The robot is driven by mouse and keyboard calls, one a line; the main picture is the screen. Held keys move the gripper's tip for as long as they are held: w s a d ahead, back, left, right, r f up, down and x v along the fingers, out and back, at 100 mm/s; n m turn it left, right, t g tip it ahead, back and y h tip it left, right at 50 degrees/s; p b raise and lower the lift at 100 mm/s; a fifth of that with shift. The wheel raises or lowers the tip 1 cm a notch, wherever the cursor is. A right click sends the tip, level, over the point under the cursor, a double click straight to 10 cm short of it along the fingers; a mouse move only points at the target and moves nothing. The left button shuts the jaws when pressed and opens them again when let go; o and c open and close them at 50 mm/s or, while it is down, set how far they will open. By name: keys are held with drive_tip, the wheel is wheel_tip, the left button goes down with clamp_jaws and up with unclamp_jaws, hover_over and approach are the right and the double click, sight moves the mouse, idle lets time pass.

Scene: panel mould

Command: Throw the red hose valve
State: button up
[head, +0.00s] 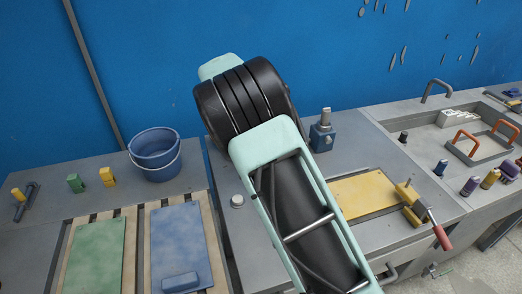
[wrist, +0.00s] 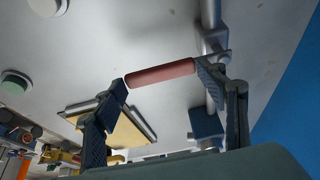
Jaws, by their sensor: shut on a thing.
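A red cylindrical handle (wrist: 160,73), which looks like the lever of the red hose valve, lies between the two fingers of my gripper (wrist: 161,77) in the wrist view. The fingers meet its two ends, and my gripper is shut on it. A silver pipe (wrist: 211,45) runs close by the right finger. I cannot tell how the handle joins the pipe. In the head view my arm covers the middle of the bench, and the gripper and this handle are hidden behind it.
A blue block (head: 322,138) with a silver post stands behind. A blue bucket (head: 155,154) and green panel (head: 95,255) are left.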

drive_tip(key=shift+s+f, duration=0.2)
drive_tip(key=shift+f, duration=0.1)
drive_tip(key=o, duration=1.7)
drive_tip(key=shift+w, duration=0.1)
drive_tip(key=shift+r, duration=0.1)
drive_tip(key=shift+a+r, duration=0.2)
drive_tip(key=shift+r, duration=0.35)
drive_tip(key=v, duration=1.1)
